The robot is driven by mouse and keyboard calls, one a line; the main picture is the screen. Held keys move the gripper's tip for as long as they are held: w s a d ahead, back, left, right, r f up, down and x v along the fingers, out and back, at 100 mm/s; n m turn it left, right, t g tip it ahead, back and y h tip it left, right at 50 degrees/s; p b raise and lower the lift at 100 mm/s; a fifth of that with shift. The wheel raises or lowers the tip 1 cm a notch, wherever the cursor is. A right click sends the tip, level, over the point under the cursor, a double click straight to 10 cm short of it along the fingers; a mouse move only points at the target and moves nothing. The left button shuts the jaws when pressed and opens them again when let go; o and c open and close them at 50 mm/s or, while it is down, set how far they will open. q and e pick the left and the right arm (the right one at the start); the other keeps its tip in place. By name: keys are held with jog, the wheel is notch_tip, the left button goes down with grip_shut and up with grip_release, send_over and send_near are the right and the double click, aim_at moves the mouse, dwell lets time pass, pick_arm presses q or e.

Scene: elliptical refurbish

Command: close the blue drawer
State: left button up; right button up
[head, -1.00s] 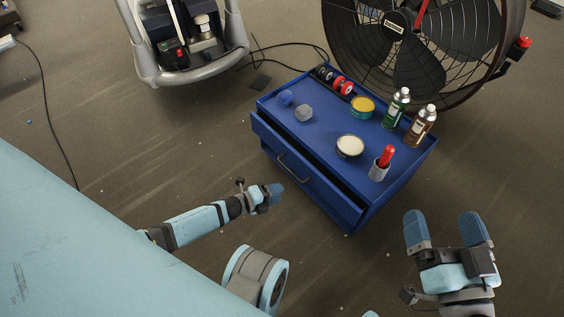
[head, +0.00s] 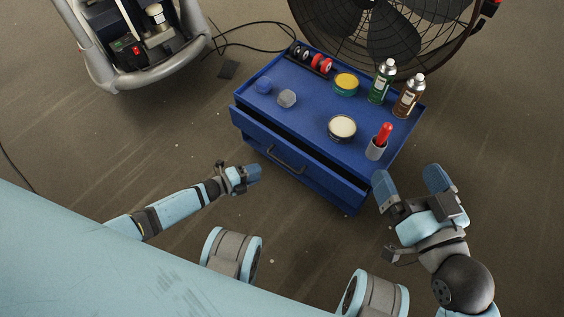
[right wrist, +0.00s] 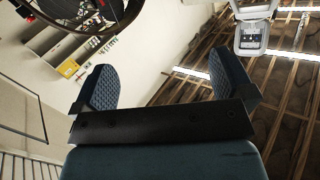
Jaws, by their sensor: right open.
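The blue drawer (head: 272,150) is in the front of a low blue cabinet (head: 305,118) in the head view. It stands partly pulled out, with a dark gap behind its front panel and a grey handle (head: 286,160) on it. My left gripper (head: 254,174) is in front of the drawer, left of the handle and apart from it in the picture; whether its fingers are apart is unclear. My right gripper (head: 410,181) is open and empty, to the right of the cabinet's near right corner. Its two blue fingers also show in the right wrist view (right wrist: 168,85), apart with nothing between them.
On the cabinet top stand a green spray can (head: 382,82), a brown spray can (head: 408,96), a cream-topped tin (head: 342,128), a yellow tin (head: 346,84) and a red-handled item in a cup (head: 378,142). A large fan (head: 395,35) stands behind. Floor in front is clear.

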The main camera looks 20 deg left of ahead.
aim_at(283, 162)
pick_arm(q)
jog(key=shift+b+x, duration=1.85)
jog(key=shift+x, duration=3.85)
pick_arm(e)
jog(key=shift+w+d+f+n, duration=0.4)
jog(key=shift+w+f+n, duration=0.4)
jog(key=shift+n, duration=0.2)
pick_arm(q)
grip_shut()
